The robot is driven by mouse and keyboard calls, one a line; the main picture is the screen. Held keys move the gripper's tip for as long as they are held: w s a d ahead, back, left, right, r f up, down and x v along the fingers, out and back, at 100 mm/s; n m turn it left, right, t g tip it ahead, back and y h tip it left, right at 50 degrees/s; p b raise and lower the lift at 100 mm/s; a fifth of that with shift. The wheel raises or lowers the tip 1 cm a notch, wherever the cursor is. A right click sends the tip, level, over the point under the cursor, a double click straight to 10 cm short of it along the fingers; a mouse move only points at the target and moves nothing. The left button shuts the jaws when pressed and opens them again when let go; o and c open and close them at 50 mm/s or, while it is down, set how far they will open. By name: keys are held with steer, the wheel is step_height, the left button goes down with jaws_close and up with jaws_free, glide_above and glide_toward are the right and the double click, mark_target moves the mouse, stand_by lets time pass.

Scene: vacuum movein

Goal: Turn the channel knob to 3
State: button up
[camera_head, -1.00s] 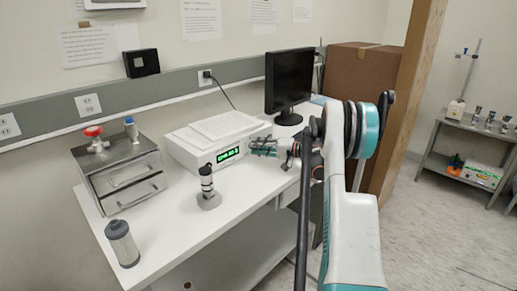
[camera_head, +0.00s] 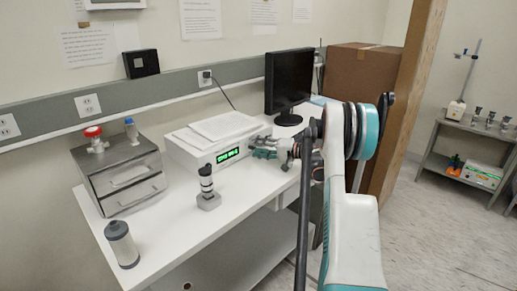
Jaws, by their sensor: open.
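The white instrument box (camera_head: 196,151) stands on the white table with a lit green display (camera_head: 228,155) on its front. The text on the display is too small to read. The channel knob cannot be made out; the right part of the front panel is partly behind my gripper. My gripper (camera_head: 255,148) is open and level at the right end of that front panel, close to it, with its fingers pointing left. Whether the fingers touch the panel cannot be told.
A black-and-white cylinder on a grey stand (camera_head: 207,190) is in front of the box. A metal drawer unit (camera_head: 122,173) and a grey canister (camera_head: 121,245) are at left. A monitor (camera_head: 289,80) stands behind my arm. The table front (camera_head: 185,230) is clear.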

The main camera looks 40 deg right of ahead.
steer(key=v, duration=1.2)
